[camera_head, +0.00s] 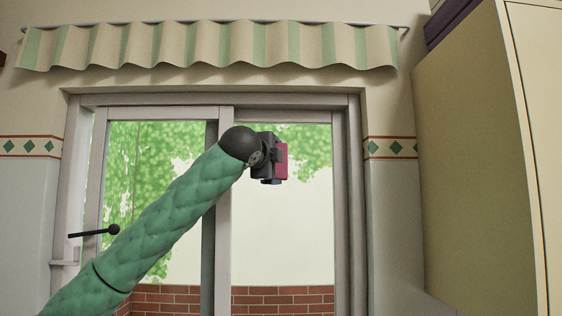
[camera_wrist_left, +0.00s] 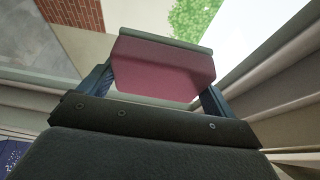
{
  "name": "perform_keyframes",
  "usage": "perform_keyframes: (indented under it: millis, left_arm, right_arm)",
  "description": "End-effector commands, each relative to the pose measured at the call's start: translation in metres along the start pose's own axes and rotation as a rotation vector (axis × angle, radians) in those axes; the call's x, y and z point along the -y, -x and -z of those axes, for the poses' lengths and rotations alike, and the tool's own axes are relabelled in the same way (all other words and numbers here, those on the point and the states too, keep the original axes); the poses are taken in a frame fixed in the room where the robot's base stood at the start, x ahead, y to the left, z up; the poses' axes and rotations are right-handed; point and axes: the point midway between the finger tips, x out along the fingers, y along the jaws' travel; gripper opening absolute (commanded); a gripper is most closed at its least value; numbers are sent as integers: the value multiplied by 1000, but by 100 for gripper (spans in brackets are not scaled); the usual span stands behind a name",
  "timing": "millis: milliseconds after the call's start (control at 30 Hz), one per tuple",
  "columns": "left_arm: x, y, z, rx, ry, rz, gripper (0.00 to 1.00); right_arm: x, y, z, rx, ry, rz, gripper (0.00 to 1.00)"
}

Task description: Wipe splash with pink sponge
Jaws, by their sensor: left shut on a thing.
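The pink sponge (camera_head: 281,161) is held up in front of the window by my left gripper (camera_head: 272,168). In the left wrist view the sponge (camera_wrist_left: 163,68) sits between the two fingers of my left gripper (camera_wrist_left: 155,88), with a grey-green layer along its far edge. The gripper is shut on it. In the head view the sponge is seen small and from the side, partly behind the dark gripper. No splash can be made out in either view. My right gripper is not in view.
A sliding window (camera_head: 220,106) with a grey frame fills the middle, with leaves and a brick wall (camera_head: 283,299) beyond the glass. A striped valance (camera_head: 210,45) hangs above. A tall cream cabinet (camera_head: 470,160) stands at the right.

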Motion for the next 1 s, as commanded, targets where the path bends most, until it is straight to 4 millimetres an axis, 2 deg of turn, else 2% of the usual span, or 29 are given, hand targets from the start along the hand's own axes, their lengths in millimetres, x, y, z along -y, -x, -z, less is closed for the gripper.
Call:
perform_keyframes:
  millis: [200,567,1000]
  left_arm:
    - [0,5,-13,1,-1,0,72]
    - [0,8,-12,0,-1,0,72]
    - [0,40,1,-1,-2,2,72]
  right_arm:
    - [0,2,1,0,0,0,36]
    - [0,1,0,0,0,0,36]
    - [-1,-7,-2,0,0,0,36]
